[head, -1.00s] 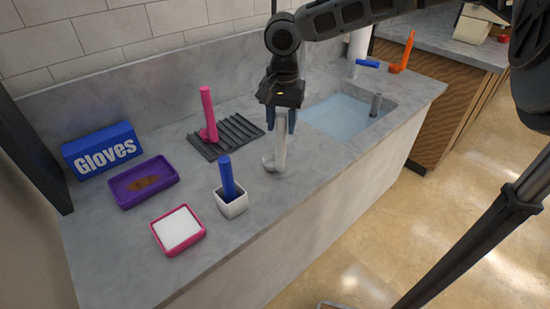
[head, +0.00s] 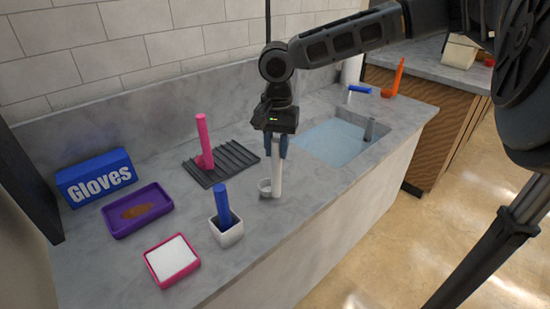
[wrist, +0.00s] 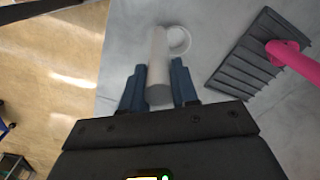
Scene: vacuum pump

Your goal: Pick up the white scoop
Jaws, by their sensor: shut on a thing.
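The white scoop (head: 278,176) is upright at the front of the grey counter, its handle up and its small round cup (head: 265,187) at the lower left. My gripper (head: 276,148) points down over it and is shut on the top of the handle. In the wrist view the white handle (wrist: 158,60) lies between the two blue fingers (wrist: 158,85), with the round cup (wrist: 179,40) beyond. I cannot tell whether the scoop's base touches the counter.
A black ribbed rack (head: 222,161) with a pink scoop (head: 203,140) is behind left. A white cup (head: 227,233) holding a blue handle (head: 221,203) stands in front left. A sink (head: 335,143) is to the right. Purple (head: 118,230) and pink (head: 158,279) trays and a Gloves box (head: 97,178) lie left.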

